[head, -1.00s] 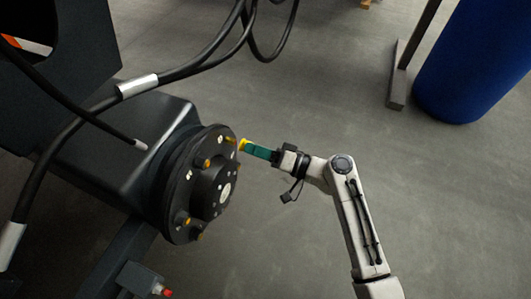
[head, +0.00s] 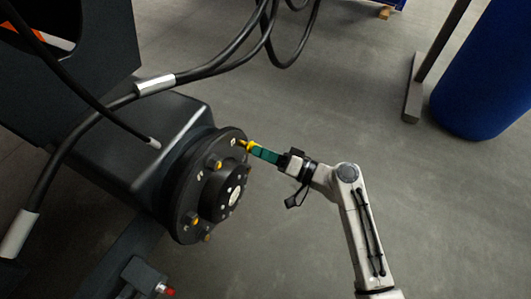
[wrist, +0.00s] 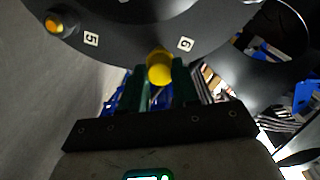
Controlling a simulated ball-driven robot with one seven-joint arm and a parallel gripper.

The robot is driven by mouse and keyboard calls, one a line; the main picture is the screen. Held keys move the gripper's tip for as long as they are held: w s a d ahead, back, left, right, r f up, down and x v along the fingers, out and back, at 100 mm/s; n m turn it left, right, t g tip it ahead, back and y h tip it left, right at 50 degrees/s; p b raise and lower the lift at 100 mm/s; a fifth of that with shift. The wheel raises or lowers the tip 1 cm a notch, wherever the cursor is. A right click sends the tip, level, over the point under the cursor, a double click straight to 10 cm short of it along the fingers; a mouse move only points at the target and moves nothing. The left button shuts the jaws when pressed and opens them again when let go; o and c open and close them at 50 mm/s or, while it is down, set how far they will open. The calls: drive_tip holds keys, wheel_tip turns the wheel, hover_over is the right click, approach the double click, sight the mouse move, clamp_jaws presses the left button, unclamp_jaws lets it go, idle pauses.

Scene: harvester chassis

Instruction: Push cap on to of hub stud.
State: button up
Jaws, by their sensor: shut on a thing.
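My gripper (head: 258,151) has green fingers and is shut on a yellow cap (head: 250,146). The cap is at the upper right edge of the round black hub (head: 211,205). In the wrist view the yellow cap (wrist: 160,67) sits between the two green fingertips, in front of the hub face near the label 6 (wrist: 185,43). The stud behind the cap is hidden there, so I cannot tell whether cap and stud touch. Another stud with an orange-yellow end (wrist: 55,24) stands by the label 5 (wrist: 91,39). It also shows in the head view (head: 215,164).
The dark chassis housing (head: 130,140) is behind the hub. Thick black hoses (head: 230,67) hang above it. A blue barrel (head: 487,70) and a post (head: 413,90) stand at the upper right.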

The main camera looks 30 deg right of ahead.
drive_tip(key=shift+b+x, duration=0.4)
drive_tip(key=shift+x, duration=1.2)
drive_tip(key=o, duration=0.9)
drive_tip(key=shift+s+d, duration=0.1)
drive_tip(key=shift+v, duration=2.4)
drive_tip(key=p+v, duration=0.1)
drive_tip(key=v, duration=0.9)
drive_tip(key=shift+s+d, duration=0.2)
drive_tip(key=shift+s, duration=0.15)
